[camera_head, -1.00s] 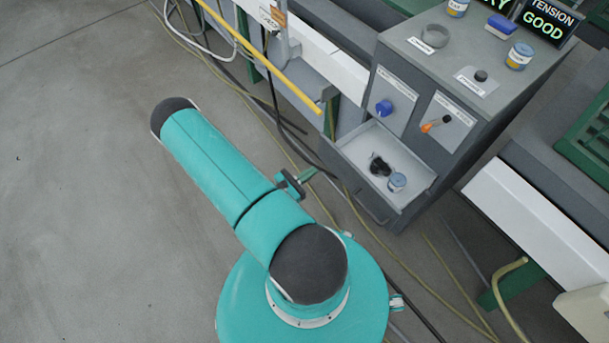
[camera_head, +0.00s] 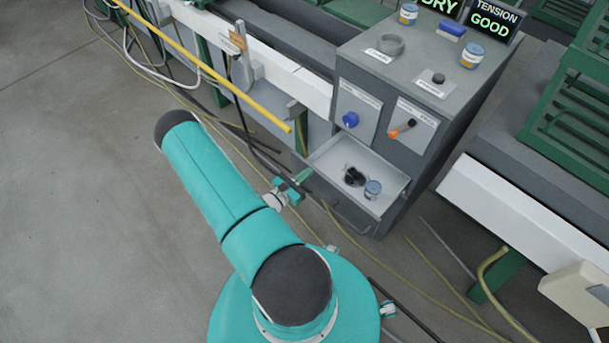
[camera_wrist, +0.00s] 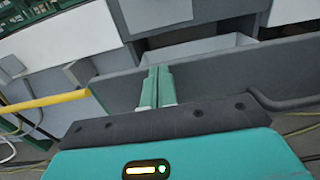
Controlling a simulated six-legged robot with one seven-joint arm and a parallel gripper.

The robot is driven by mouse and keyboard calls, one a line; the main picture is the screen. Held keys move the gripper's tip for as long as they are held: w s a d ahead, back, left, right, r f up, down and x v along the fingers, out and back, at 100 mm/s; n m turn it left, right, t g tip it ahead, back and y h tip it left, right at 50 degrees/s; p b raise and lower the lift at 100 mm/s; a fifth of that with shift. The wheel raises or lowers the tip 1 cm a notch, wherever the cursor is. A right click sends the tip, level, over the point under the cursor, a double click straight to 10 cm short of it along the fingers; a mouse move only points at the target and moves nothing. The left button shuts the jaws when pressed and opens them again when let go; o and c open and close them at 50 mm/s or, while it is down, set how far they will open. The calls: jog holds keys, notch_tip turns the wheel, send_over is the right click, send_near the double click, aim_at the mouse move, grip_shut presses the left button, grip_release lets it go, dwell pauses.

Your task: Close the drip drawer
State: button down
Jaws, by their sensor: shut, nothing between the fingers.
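The drip drawer (camera_head: 390,207) is a grey drawer low in the grey press cabinet. It stands pulled out, with its light inside showing. A dark object (camera_head: 354,176) and a small blue-and-white jar (camera_head: 373,189) lie in it. My gripper (camera_head: 304,176) is at the left end of the drawer front, with its fingers shut and empty. In the wrist view the green fingers (camera_wrist: 157,70) stand together against the background of the grey drawer front (camera_wrist: 215,75), tips near its upper edge. I cannot tell whether they touch it. The drawer's dark bar handle (camera_wrist: 285,104) is to their right.
The cabinet (camera_head: 425,55) carries a blue knob (camera_head: 350,119), an orange-handled switch (camera_head: 400,129), jars and lit signs on top. A yellow bar (camera_head: 210,68) runs left of the drawer. Cables and hoses lie on the floor. Open floor (camera_head: 80,220) is at the left.

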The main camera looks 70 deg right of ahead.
jog(key=x, duration=2)
jog(key=shift+s+d+r, duration=0.1)
jog(key=shift+d, duration=0.1)
